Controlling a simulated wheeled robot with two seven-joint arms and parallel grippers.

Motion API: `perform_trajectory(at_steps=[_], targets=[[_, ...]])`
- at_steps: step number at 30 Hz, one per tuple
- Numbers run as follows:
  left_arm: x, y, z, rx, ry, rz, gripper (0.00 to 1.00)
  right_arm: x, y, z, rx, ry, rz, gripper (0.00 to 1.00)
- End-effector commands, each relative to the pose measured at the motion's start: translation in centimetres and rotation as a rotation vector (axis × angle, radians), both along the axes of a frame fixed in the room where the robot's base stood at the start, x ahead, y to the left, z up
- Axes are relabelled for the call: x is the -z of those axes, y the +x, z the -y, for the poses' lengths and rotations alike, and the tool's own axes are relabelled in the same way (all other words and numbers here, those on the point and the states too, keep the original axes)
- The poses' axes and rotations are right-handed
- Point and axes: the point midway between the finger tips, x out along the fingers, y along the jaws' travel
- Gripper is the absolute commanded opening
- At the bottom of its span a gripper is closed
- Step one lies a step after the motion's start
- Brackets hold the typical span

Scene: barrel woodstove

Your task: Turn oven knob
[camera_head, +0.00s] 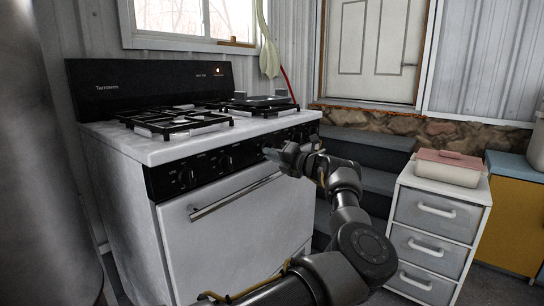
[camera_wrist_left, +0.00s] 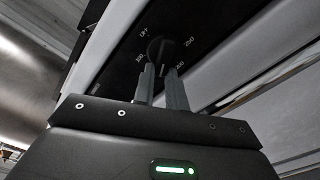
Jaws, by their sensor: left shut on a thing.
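The white stove (camera_head: 230,230) has a black front panel with a row of dark knobs. My left gripper (camera_head: 272,152) is at this panel, right of the middle, and its fingers hide the knob there in the head view. In the left wrist view, the dark round oven knob (camera_wrist_left: 157,47) sits on the panel with pale markings around it, including OFF. The two grey fingers of my left gripper (camera_wrist_left: 160,75) are at the knob's near side, closed on it. My right gripper is in neither view.
The oven door handle (camera_head: 235,195) runs below the panel. Right of my arm are dark steps (camera_head: 365,150) and a white drawer unit (camera_head: 430,225) with a pink-lidded box (camera_head: 447,168) on top.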

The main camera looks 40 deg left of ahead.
Motion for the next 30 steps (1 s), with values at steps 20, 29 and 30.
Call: perform_trajectory(at_steps=[20, 29, 30], targets=[[-0.1, 0.1, 2.3, 0.003, 0.001, -0.003, 0.35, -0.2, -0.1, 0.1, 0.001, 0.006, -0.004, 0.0], [-0.1, 0.3, 6.5, 0.005, 0.002, -0.003, 0.35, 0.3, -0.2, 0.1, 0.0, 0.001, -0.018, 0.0], [-0.1, 0.3, 7.2, 0.005, 0.002, -0.004, 0.35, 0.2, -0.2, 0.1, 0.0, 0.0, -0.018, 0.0]])
